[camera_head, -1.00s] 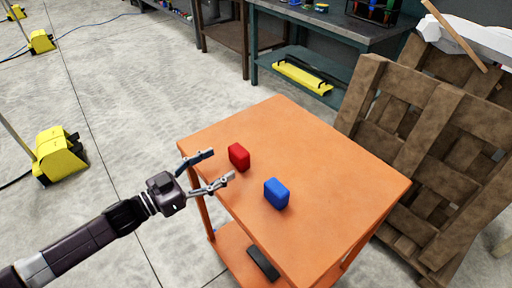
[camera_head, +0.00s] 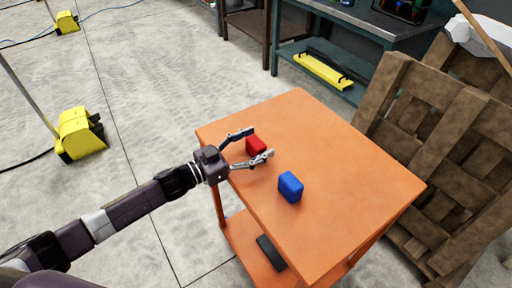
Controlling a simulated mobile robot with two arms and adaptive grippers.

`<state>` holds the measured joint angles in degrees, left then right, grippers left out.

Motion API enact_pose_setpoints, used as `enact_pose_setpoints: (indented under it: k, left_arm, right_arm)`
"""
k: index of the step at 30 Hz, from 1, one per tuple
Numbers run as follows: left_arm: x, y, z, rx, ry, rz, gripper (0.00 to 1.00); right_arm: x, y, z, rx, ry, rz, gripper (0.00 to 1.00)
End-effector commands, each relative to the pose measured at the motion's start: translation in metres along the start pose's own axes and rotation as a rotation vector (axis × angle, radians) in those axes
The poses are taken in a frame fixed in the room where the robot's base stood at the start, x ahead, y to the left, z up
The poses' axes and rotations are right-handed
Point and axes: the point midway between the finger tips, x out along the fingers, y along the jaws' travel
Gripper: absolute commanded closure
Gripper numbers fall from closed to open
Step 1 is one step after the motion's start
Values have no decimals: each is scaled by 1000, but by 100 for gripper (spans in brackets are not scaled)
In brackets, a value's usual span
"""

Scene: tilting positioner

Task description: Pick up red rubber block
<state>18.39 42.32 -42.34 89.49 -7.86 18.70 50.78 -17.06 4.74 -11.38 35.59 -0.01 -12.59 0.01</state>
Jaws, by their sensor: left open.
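The red rubber block (camera_head: 256,145) stands on the orange table (camera_head: 345,185) near its left edge. My left gripper (camera_head: 261,143) is open, with one finger on the far side of the block and the other on the near side. My right gripper is not in view.
A blue block (camera_head: 290,187) stands on the table, nearer and to the right of the red one. Wooden pallets (camera_head: 440,140) lean beyond the table's right side. A dark object (camera_head: 271,253) lies on the lower shelf. The table's right part is clear.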

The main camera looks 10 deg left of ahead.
Motion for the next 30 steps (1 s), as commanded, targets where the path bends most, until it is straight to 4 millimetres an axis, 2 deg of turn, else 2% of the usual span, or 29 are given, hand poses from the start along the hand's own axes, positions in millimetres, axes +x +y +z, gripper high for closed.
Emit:
enact_pose_setpoints:
  k: [2,15,24,30]
  left_arm:
    - [0,0,0,0,0,0,33]
    - [-1,0,0,1,-1,-1,82]
    - [-1,0,-3,2,1,0,83]
    - [-1,-1,-20,5,2,1,83]
  right_arm:
    - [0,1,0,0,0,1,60]
    - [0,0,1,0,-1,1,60]
    - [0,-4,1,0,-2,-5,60]
    - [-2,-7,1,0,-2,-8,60]
